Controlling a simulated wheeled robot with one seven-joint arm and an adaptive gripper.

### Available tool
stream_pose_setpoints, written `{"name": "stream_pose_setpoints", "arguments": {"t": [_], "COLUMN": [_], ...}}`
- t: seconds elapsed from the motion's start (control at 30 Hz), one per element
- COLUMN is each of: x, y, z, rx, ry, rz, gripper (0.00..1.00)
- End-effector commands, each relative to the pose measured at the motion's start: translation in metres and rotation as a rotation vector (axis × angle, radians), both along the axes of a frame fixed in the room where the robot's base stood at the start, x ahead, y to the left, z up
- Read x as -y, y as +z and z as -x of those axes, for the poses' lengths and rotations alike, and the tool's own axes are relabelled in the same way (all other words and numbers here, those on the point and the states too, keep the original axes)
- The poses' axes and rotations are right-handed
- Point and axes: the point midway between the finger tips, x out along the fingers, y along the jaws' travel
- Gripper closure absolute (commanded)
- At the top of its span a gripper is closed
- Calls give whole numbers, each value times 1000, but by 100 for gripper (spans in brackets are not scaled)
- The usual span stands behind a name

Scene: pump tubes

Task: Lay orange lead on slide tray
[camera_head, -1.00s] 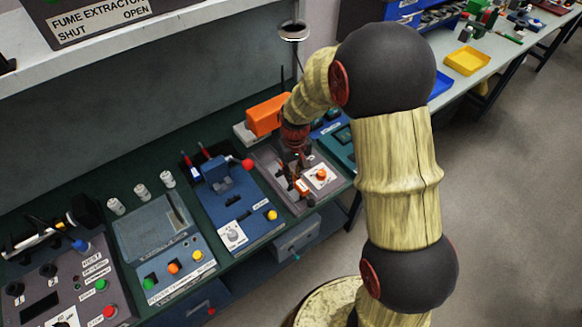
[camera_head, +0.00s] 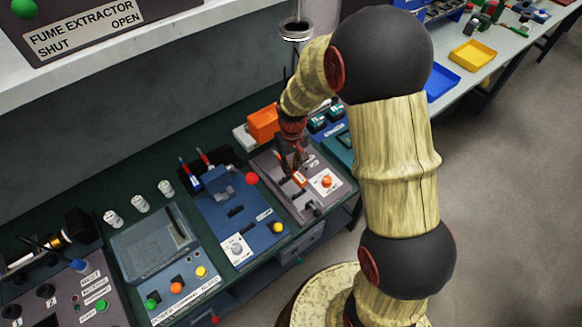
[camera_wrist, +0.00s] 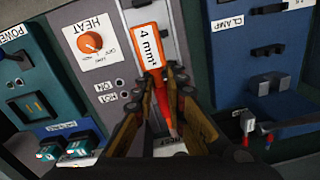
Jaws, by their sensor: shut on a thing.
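The orange lead (camera_wrist: 163,95) shows in the wrist view as a thin red-orange strip with an orange-edged "4 mm²" tag at its far end. My gripper (camera_wrist: 160,82) is shut on it, one finger on each side. The tag lies over the pale grey channel of the slide tray (camera_wrist: 142,17) on the heat station. I cannot tell whether the lead touches the tray. In the head view my gripper (camera_head: 293,160) is low over the heat station, with the orange tag (camera_head: 300,180) just below it. The fingers hide part of the lead.
The heat station's orange knob (camera_head: 327,181) is close by on the right. The blue clamp station (camera_head: 237,212) with a red ball-topped lever stands to the left. An orange box (camera_head: 263,123) sits behind. A blue-green power unit (camera_wrist: 30,95) borders the station.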

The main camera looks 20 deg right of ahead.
Motion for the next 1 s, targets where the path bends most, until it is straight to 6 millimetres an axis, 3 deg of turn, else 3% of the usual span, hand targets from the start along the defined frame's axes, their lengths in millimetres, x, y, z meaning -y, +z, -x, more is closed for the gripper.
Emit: {"name": "stream_pose_setpoints", "arguments": {"t": [1.0], "x": [0], "y": [-50], "z": [0], "rx": [0], "ry": [0], "rz": [0], "gripper": [100]}}
